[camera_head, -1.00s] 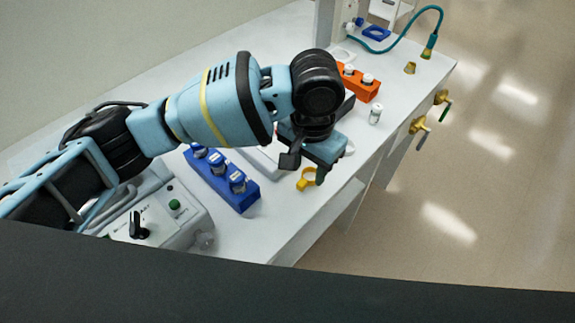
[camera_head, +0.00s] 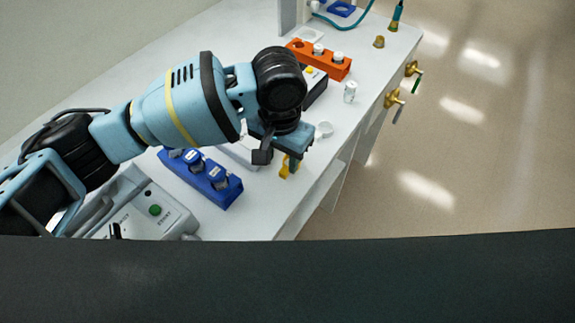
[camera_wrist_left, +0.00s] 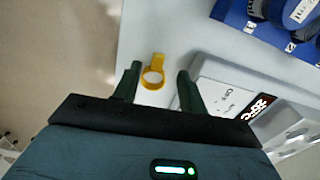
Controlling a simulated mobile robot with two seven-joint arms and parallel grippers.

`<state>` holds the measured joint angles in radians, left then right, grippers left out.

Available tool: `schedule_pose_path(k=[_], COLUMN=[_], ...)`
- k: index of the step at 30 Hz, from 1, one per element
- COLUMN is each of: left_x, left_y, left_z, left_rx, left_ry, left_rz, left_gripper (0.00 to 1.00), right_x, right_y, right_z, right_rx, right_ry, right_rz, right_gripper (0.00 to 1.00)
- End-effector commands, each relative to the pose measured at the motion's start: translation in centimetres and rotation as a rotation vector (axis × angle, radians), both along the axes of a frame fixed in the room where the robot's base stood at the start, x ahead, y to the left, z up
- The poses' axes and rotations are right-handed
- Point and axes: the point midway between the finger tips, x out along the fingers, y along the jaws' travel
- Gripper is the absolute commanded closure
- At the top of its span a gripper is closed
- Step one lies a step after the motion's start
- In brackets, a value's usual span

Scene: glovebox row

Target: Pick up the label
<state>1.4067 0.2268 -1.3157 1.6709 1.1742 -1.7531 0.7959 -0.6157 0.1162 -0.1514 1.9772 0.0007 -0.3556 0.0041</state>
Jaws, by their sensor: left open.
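A small yellow ring with a flat tab (camera_wrist_left: 158,60) lies on the white bench top near its front edge; it also shows in the head view (camera_head: 284,171), partly hidden by my gripper. I cannot tell whether it is the label. My left gripper (camera_head: 278,160) is above it, jaws open and empty. In the left wrist view, the ring appears between the two fingertips of my left gripper (camera_wrist_left: 158,80), nearer the left finger. My right gripper is not in view.
A blue rack (camera_head: 227,193) with several capped vials stands left of the gripper. An orange rack (camera_head: 300,47), a small vial (camera_head: 350,92) and a white ring (camera_head: 324,129) lie farther back. A grey device with a green button (camera_head: 155,210) is at front left.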

Motion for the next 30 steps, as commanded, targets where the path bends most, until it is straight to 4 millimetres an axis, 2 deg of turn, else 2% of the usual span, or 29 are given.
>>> schedule_pose_path(k=[3, 9, 18, 27, 30], left_x=[0.2, 0.3, 0.3, 0.3, 0.3], left_y=[-0.4, -0.5, -0.5, -0.5, -0.5], left_z=[-2.0, -4.1, -4.4, -4.4, -4.4], left_rx=[0.002, 0.001, 0.001, 0.001, 0.001], left_ry=[0.005, 0.003, 0.001, 0.001, 0.001], left_rz=[0.000, 0.000, 0.000, 0.000, 0.000], left_gripper=[0.58, 0.58, 0.58, 0.97, 1.00], right_x=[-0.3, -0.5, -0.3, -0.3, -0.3], right_y=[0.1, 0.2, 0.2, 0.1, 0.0], right_z=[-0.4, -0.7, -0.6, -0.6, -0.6], right_rx=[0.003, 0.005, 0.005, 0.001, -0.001], right_ry=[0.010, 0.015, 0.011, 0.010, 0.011], right_rz=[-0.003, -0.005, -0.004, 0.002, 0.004], right_gripper=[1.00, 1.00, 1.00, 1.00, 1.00])
